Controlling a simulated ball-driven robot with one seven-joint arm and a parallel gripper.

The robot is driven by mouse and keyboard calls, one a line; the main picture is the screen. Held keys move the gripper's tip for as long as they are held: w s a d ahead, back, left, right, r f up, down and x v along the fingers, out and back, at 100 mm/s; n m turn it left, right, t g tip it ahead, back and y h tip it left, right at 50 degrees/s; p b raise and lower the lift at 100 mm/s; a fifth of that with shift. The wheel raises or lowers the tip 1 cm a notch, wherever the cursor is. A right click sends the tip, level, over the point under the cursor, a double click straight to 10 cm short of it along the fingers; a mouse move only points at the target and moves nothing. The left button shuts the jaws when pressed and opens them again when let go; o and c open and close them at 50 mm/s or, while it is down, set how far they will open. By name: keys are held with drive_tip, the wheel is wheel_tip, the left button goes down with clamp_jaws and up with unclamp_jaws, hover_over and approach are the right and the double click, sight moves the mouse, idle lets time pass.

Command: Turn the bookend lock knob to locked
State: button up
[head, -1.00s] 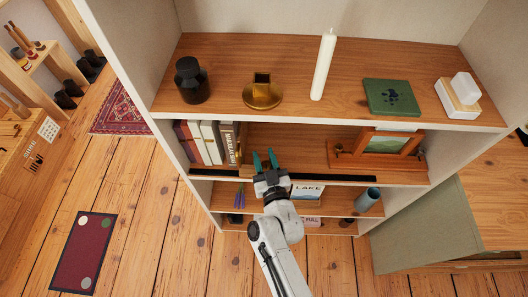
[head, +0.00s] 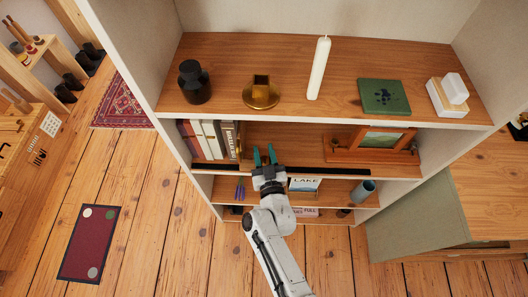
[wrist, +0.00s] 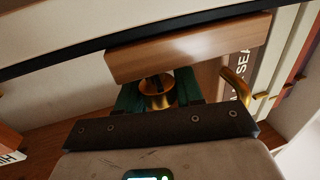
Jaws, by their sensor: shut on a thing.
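The lock knob (wrist: 158,90) is a round brass knob with a dark slot in its face, seen in the wrist view. It sits against the wooden bookend block (wrist: 188,48). My gripper (head: 264,152) reaches into the second shelf in the head view, just right of the row of books. In the wrist view its two green fingers (wrist: 160,92) stand on either side of the knob and are shut on it. A curved brass piece (wrist: 237,86) is right of the knob. The fingers hide the knob's sides, and I cannot read any lock marking.
Upright books (head: 208,140) stand left of my gripper, and a framed picture (head: 382,140) stands right on the same shelf. The top shelf above holds a candle (head: 319,68), a brass holder (head: 261,93) and a black bottle (head: 194,82). A dark shelf edge lies close to the fingers.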

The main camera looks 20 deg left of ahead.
drive_tip(key=o, duration=1)
drive_tip(key=p+v, duration=0.1)
drive_tip(key=v, duration=0.9)
drive_tip(key=shift+s+d, duration=0.2)
drive_tip(key=shift+s, duration=0.15)
drive_tip(key=s+d+g+h, duration=0.2)
drive_tip(key=d+g, duration=0.2)
drive_tip(key=d, duration=0.5)
drive_tip(key=s+d+g+h, duration=0.2)
drive_tip(key=d+g, duration=0.3)
drive_tip(key=d, duration=0.4)
drive_tip(key=s+d+r+m+g+h, duration=0.1)
drive_tip(key=s+d+m+g, duration=0.1)
drive_tip(key=s+d, duration=0.3)
drive_tip(key=s+d+r+m+g+h, duration=0.2)
drive_tip(key=s+d, duration=0.4)
drive_tip(key=s+d+r+m+g+h+b, duration=0.1)
drive_tip(key=s+d+r+m+h, duration=0.1)
drive_tip(key=s+d, duration=0.4)
drive_tip(key=shift+d+m+g, duration=0.1)
drive_tip(key=shift+m+g, duration=0.2)
drive_tip(key=shift+g, duration=0.1)
